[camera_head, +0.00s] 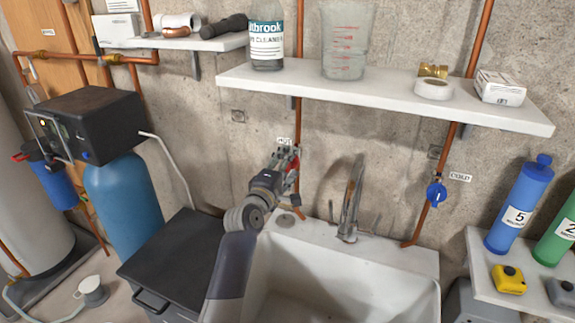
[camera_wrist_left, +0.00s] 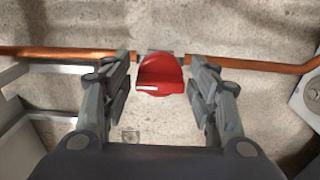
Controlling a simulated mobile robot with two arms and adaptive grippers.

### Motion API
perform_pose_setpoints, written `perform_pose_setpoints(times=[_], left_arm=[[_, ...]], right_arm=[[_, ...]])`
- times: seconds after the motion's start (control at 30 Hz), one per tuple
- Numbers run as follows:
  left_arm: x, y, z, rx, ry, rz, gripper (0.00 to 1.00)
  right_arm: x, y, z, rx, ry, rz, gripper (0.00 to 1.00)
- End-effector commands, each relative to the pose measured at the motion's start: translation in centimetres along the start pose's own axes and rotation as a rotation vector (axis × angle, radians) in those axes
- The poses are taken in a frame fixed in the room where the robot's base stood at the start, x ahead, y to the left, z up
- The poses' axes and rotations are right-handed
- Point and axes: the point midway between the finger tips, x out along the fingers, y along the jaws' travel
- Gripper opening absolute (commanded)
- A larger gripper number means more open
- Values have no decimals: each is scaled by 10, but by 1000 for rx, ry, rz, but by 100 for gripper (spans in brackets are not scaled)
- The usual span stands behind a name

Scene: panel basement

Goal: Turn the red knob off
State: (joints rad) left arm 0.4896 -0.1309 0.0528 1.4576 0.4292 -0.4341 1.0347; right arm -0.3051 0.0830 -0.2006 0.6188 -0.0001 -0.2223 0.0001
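The red knob (camera_wrist_left: 160,72) sits on a copper pipe (camera_wrist_left: 66,52) against the concrete wall. In the left wrist view its raised bar with a white mark looks roughly parallel to the pipe. My left gripper (camera_wrist_left: 161,78) is open, with one finger on each side of the knob and a gap on both sides. In the head view the left gripper (camera_head: 286,158) is at the pipe under the HOT label (camera_head: 284,140) and mostly covers the red knob (camera_head: 293,172). My right gripper is not in view.
A sink (camera_head: 340,285) with a faucet (camera_head: 350,200) lies below. A blue knob (camera_head: 436,193) is on another pipe at right. A black-topped cabinet (camera_head: 175,255) stands at left.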

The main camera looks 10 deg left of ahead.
Motion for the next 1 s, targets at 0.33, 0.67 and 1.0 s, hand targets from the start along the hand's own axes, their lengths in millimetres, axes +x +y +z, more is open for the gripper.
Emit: perform_pose_setpoints(times=[0.33,0.67,1.0], left_arm=[[0,0,0,3,0,0,14],[0,0,0,108,1,0,14],[0,1,-1,397,1,0,15]], right_arm=[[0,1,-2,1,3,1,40],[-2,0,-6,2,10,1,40],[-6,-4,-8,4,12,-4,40]])
